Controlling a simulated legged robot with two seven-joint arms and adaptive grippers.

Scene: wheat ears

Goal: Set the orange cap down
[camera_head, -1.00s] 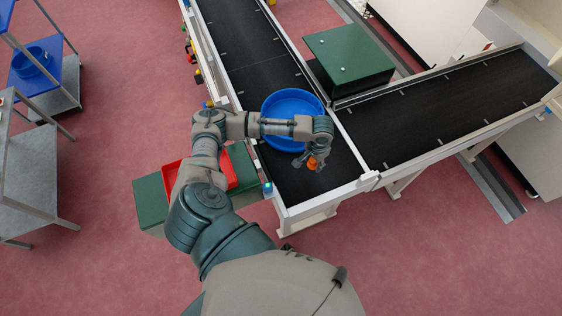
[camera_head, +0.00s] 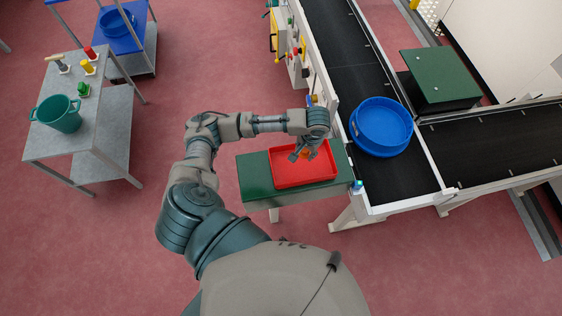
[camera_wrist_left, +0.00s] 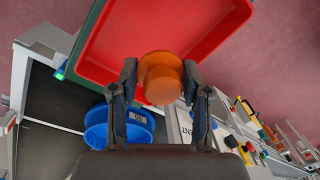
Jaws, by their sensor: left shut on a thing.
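My left gripper (camera_head: 302,155) is over the red tray (camera_head: 334,172) in the head view, shut on the orange cap (camera_head: 309,154). In the left wrist view the orange cap (camera_wrist_left: 161,78) sits between the two fingers of my left gripper (camera_wrist_left: 160,84), with the red tray (camera_wrist_left: 205,45) behind it. I cannot tell the exact gap between the cap and the tray floor. The tray looks empty otherwise and lies on a green stand (camera_head: 254,183). My right gripper is not in view.
A blue round tub (camera_head: 381,126) stands on the black conveyor (camera_head: 408,176) right of the tray. A grey table (camera_head: 50,145) at left holds a green bucket (camera_head: 57,113) and several small coloured pieces. A green box (camera_head: 440,75) is at the back right.

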